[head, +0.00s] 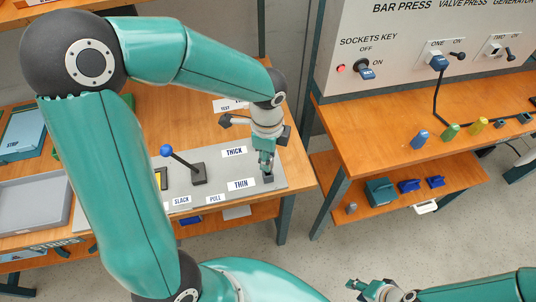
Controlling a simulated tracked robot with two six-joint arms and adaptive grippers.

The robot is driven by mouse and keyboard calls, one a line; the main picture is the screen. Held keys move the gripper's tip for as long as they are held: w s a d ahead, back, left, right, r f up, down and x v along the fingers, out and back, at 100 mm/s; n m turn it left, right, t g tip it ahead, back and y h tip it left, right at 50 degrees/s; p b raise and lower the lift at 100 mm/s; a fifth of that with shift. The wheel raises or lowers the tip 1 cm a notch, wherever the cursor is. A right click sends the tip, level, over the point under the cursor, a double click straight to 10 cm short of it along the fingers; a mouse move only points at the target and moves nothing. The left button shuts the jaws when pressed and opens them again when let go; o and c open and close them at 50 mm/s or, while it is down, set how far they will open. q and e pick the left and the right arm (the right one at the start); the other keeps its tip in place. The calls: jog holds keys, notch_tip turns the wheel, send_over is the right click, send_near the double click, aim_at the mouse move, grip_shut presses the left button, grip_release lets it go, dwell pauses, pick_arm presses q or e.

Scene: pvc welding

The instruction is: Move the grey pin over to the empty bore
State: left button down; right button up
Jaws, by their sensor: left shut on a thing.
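My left gripper (266,168) reaches down at the right end of the grey panel (217,166), beside the "THIN" label. It is shut on the grey pin, which is mostly hidden by the fingers. Directly below the fingertips is a small dark grey block (268,179) on the panel. I cannot tell whether the pin touches it or sits in it. The bores cannot be made out clearly; "THICK" and "THIN" labels stand left of the gripper. My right gripper (357,287) is low at the bottom right, over the floor, with its fingers apart and nothing visible between them.
A lever with a blue knob (166,151) stands on the panel left of the gripper. Grey tray (35,203) lies at the left. The right bench (385,128) carries blue, green and yellow pieces; its lower shelf holds bins. Open floor lies between the benches.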

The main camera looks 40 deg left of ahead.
pick_arm(q)
jog(key=shift+f+b, duration=1.45)
jog(key=shift+f, duration=0.45)
jog(key=c, duration=0.8)
grip_release()
jog(key=shift+o, duration=0.2)
jog(key=shift+r, duration=0.1)
notch_tip(320, 180, up, 12)
jog(key=shift+f, duration=0.1)
